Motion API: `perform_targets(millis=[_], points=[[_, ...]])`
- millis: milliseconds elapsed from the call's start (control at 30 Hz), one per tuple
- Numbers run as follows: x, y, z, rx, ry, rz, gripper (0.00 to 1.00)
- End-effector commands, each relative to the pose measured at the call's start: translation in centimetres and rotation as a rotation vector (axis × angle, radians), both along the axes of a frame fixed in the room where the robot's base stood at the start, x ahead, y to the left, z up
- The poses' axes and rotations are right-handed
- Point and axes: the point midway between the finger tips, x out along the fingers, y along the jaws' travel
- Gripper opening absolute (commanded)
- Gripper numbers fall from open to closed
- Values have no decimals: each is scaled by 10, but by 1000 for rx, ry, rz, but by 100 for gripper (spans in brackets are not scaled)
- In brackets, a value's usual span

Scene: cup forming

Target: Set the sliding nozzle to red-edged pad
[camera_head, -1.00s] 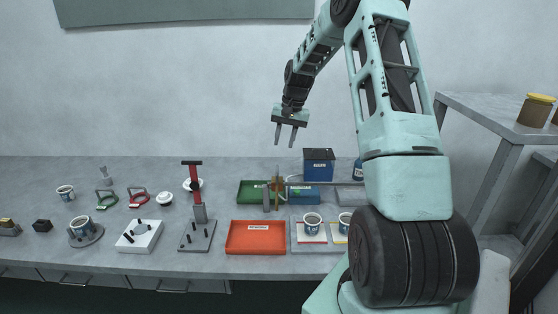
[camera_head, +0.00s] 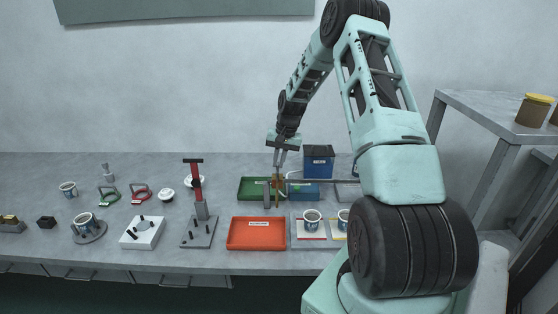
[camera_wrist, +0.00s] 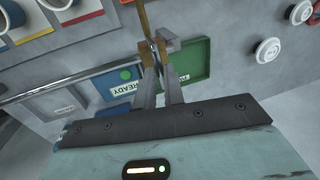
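The sliding nozzle (camera_head: 276,184) is a brown upright piece at the left part of a grey horizontal rail (camera_head: 325,181). The red-edged pad (camera_head: 307,238) lies to its front right, with a white and blue cup (camera_head: 311,220) standing on it. My gripper (camera_head: 279,166) points down just above the nozzle, its fingers apart. In the wrist view, the brown nozzle (camera_wrist: 143,18) shows beyond the fingertips (camera_wrist: 157,48); contact with it cannot be told. The red edge of the pad (camera_wrist: 82,19) shows at the upper left.
A yellow-edged pad with another cup (camera_head: 343,219) is right of the red-edged one. A green tray (camera_head: 246,188), a blue tray (camera_head: 304,191) and a blue box (camera_head: 319,162) are around the rail. An orange tray (camera_head: 256,243) is in front.

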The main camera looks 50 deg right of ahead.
Motion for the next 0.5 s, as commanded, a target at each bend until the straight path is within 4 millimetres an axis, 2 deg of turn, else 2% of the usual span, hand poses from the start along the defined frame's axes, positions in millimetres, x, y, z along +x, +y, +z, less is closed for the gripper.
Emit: perform_targets(millis=[267,500], points=[[-6,-6,0,0,1,-2,0],[-51,-45,1,-1,0,-6,0]])
